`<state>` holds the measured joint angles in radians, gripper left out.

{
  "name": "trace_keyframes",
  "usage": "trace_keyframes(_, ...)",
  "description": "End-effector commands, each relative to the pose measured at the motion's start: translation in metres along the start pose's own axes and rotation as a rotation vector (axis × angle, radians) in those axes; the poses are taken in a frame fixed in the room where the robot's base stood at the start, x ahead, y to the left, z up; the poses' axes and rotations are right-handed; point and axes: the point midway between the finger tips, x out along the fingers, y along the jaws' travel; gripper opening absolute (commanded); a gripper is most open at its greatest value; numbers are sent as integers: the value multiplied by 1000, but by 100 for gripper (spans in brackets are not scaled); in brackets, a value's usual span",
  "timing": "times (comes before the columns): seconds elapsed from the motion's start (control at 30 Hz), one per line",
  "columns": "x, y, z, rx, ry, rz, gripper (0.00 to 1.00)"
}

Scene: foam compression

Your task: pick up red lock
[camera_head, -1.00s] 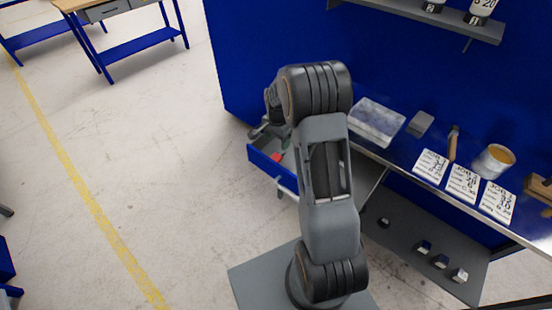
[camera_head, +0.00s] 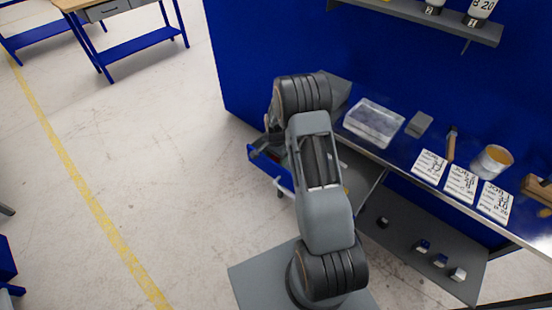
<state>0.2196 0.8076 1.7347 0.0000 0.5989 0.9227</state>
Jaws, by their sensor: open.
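An open blue drawer (camera_head: 268,167) sticks out below the left end of the workbench. My gripper (camera_head: 257,150) is over the drawer, at its back left part, and is open. It is small and dark in this view, and partly covered by my own arm. I cannot clearly make out the red lock now; my gripper and arm cover much of the drawer's inside.
The workbench (camera_head: 390,157) holds a clear plastic box (camera_head: 374,122), a grey block (camera_head: 419,124), a brush (camera_head: 451,143), a tin (camera_head: 492,161) and several white cards. A lower shelf (camera_head: 405,245) carries several small parts.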

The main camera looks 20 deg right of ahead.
Motion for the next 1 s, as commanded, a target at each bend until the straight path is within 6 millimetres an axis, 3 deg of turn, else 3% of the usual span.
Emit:
trace_keyframes(0.17,0,0,0,0,0,0,72)
trace_keyframes(0.8,0,0,0,0,0,0,14)
trace_keyframes(1.0,-1,0,0,0,0,0,13)
